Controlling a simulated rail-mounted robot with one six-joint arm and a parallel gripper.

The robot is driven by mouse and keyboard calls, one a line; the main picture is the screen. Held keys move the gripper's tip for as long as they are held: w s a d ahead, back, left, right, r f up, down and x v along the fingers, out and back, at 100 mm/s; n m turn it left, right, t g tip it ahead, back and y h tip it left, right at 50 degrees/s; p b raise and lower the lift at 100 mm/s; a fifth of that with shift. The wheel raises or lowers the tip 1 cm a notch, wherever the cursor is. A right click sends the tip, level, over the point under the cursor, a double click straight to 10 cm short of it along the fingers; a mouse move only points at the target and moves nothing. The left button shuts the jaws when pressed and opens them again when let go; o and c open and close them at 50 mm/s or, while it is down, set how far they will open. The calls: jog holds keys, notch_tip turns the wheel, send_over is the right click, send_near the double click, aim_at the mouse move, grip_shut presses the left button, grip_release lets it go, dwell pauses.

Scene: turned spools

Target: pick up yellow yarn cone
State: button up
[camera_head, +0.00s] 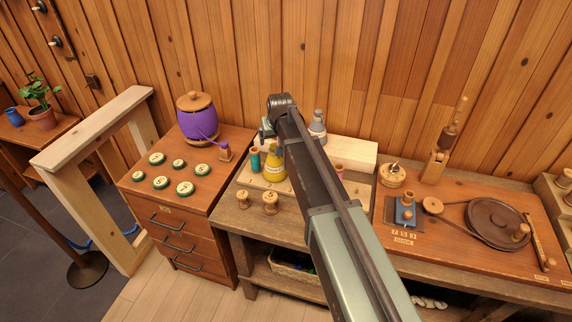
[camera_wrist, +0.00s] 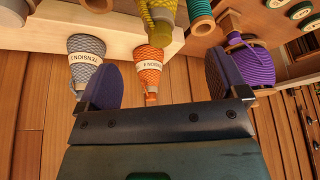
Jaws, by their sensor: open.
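The yellow yarn cone (camera_head: 275,163) stands upright on a light wooden rack in the head view, left of my arm and partly covered by it. In the wrist view the yellow cone (camera_wrist: 158,22) is cut off by the top edge. My gripper (camera_wrist: 160,75) is open and empty, its two dark round pads wide apart. An orange cone with a white label (camera_wrist: 149,70) appears between the pads but farther off. In the head view my gripper (camera_head: 267,131) is above and behind the yellow cone, apart from it, and its fingers are partly hidden.
A grey cone (camera_head: 318,127) stands on the rack's raised back step. A teal spool (camera_head: 255,160) is close left of the yellow cone. Two wooden spools (camera_head: 270,203) stand in front. The plank wall is close behind.

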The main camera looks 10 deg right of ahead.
aim_at(275, 145)
jog(key=b+x, duration=0.4)
jog(key=x, duration=0.1)
jog(key=shift+f, duration=0.4)
jog(key=b+x, duration=0.5)
jog(key=shift+f, duration=0.2)
jog(key=shift+s+r, duration=0.1)
jog(key=shift+r, duration=0.15)
jog(key=c, duration=1.6)
